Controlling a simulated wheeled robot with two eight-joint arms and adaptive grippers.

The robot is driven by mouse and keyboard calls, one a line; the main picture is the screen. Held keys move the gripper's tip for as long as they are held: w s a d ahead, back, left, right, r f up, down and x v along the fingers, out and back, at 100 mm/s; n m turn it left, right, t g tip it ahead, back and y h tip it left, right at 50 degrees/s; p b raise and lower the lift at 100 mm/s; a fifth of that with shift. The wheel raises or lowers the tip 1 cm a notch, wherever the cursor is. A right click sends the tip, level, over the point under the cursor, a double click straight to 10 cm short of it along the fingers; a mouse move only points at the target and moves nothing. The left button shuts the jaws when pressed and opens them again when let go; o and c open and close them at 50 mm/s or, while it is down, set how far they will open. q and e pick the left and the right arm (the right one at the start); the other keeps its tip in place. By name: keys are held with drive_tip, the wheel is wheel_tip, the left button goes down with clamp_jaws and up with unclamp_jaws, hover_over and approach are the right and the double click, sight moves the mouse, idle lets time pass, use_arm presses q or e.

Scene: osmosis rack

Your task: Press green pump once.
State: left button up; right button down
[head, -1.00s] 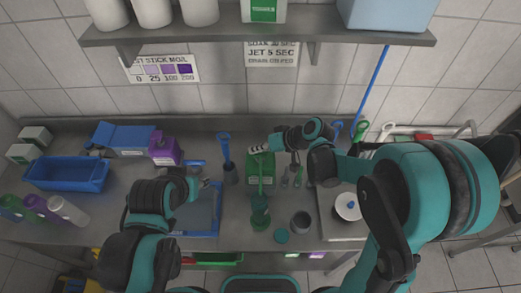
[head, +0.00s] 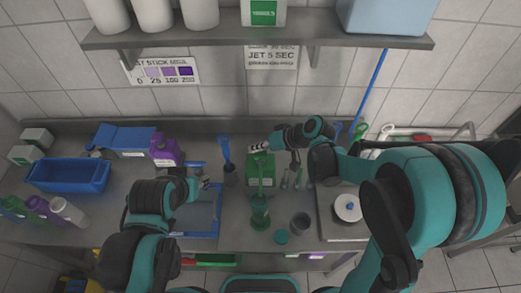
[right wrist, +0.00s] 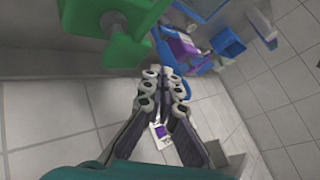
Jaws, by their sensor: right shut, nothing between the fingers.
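The green pump bottle (head: 262,163) stands on the bench near the wall, with a pale label on its front. In the right wrist view, a large green pump part (right wrist: 105,28) fills the upper left, close to the fingers. My right gripper (head: 256,147) is shut and empty, with its fingertips at the top of the green bottle. Its fingers also show in the right wrist view (right wrist: 163,76), beside the green part; I cannot tell whether they touch it. My left gripper (head: 204,184) is low over a blue tray (head: 203,234); its fingers are too small to read.
A purple jug (head: 164,150) and a blue bin (head: 70,174) are to the left. A shelf (head: 250,41) hangs above.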

drive_tip(key=shift+r, duration=0.65)
drive_tip(key=shift+r+p, duration=0.1)
drive_tip(key=shift+p, duration=0.2)
wheel_tip(320, 180, up, 5)
drive_tip(key=p, duration=0.3)
idle(0.5)
drive_tip(key=s+d+f+m+t+h+b, duration=0.1)
drive_tip(key=s+d+f+h+b, duration=0.3)
drive_tip(key=s+d+f+b, duration=0.4)
drive_tip(key=s+d+f+m+t+h+b, duration=0.2)
drive_tip(key=s+d+f+b, duration=0.6)
drive_tip(key=b, duration=1.1)
drive_tip(key=d+f+m+h, duration=0.1)
drive_tip(key=d+f+h, duration=0.1)
drive_tip(key=f, duration=0.4)
drive_tip(key=shift+d+f, duration=0.2)
drive_tip(key=shift+d, duration=0.45)
